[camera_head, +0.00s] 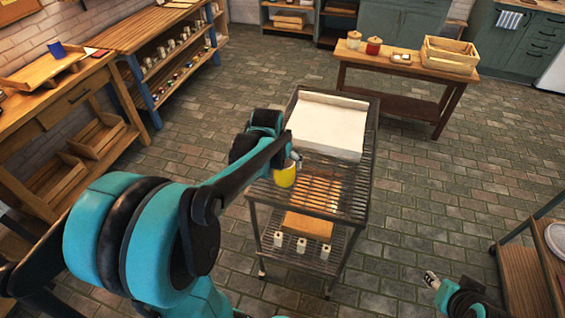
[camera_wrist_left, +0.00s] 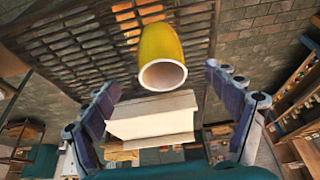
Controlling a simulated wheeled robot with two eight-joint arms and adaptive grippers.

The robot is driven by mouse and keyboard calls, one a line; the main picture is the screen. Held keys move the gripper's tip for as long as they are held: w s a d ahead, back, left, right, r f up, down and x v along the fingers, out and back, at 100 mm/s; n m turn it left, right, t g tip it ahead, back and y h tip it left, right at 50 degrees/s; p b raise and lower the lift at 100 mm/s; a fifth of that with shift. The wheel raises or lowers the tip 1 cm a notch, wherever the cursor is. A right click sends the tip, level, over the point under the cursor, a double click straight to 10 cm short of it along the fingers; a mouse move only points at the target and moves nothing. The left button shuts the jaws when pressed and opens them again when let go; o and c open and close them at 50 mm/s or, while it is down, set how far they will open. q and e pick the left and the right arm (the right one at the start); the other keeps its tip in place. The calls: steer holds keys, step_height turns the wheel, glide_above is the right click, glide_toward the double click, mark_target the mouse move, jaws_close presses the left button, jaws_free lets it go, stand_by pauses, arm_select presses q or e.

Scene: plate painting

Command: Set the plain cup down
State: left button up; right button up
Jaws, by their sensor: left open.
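The plain yellow cup (camera_head: 285,176) is at the left edge of the wire rack cart's top (camera_head: 345,170), in front of a white slab. In the left wrist view the cup (camera_wrist_left: 162,45) shows its pale open rim toward the camera, with the dark grid behind it. My left gripper (camera_head: 295,160) is open beside the cup, partly hidden by its own arm. In the left wrist view its two fingers (camera_wrist_left: 163,78) are spread wide, with the cup just beyond the tips and clear of both. My right gripper (camera_head: 432,281) is low at the right, far from the cup; its jaws are too small to judge.
The white slab (camera_head: 328,125) covers the cart's far end. A glowing orange patch (camera_head: 318,190) shows through the grid. A block and several small white cups (camera_head: 300,246) sit on the lower shelf.

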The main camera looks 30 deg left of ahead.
arm_select(q)
steer(key=s+d+r+m+t+h, duration=0.1)
steer(key=s+d+r, duration=0.3)
steer(key=s+d, duration=1)
steer(key=shift+s+d+m+t, duration=0.35)
steer(key=shift+s+m+t, duration=0.4)
steer(key=shift+m+t, duration=0.15)
steer(key=shift+f, duration=0.25)
